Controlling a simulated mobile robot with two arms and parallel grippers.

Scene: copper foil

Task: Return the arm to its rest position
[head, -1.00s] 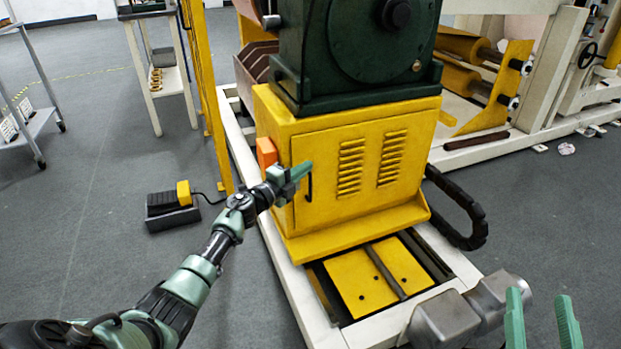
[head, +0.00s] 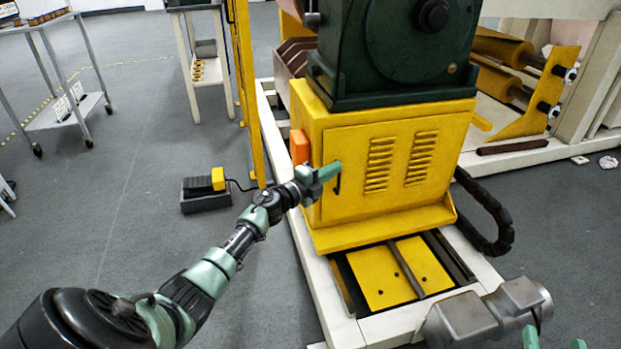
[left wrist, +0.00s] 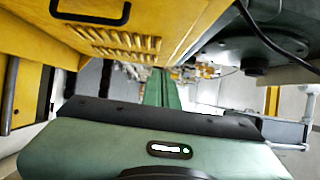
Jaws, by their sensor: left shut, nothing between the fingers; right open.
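My left arm reaches in from the left in the head view. Its gripper (head: 328,172) is shut and empty, in front of the yellow cabinet (head: 345,215), near the black door handle (head: 338,184). I cannot tell whether the fingers touch the cabinet. In the left wrist view the green fingers (left wrist: 162,90) are together, with the yellow cabinet (left wrist: 175,25) and its handle filling the top left. My right gripper (head: 554,342) is at the bottom right of the head view, only its green fingertips showing, apart and empty.
A dark green machine housing (head: 395,60) stands on the cabinet. An orange box (head: 299,147) is on the cabinet's left side. A black and yellow foot pedal (head: 205,188) lies on the floor. A grey cart (head: 65,110) stands far left.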

